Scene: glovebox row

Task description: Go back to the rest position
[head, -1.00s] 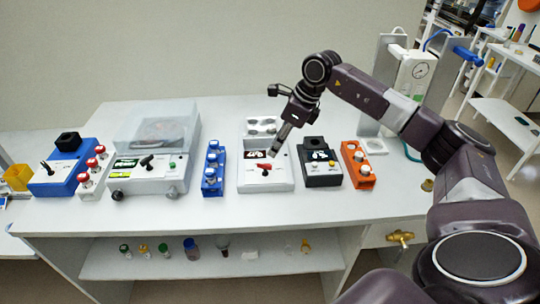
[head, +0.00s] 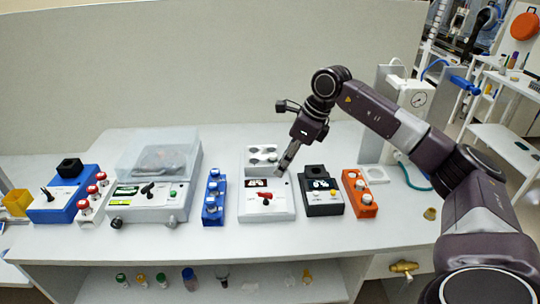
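My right gripper (head: 285,164) hangs above the white device with a red knob (head: 266,203), near its dark display, at the end of the arm that comes in from the right. Its fingers look close together, but they are too small to tell whether they are open or shut. I see no object held in it. My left gripper is not in view.
On the bench (head: 335,228) stand a blue device (head: 62,200), a clear-lidded device (head: 155,185), a blue rack (head: 213,198), a black device (head: 321,191) and an orange rack (head: 359,193). Bottles stand on the shelf below. A gauge unit (head: 412,100) stands at the right.

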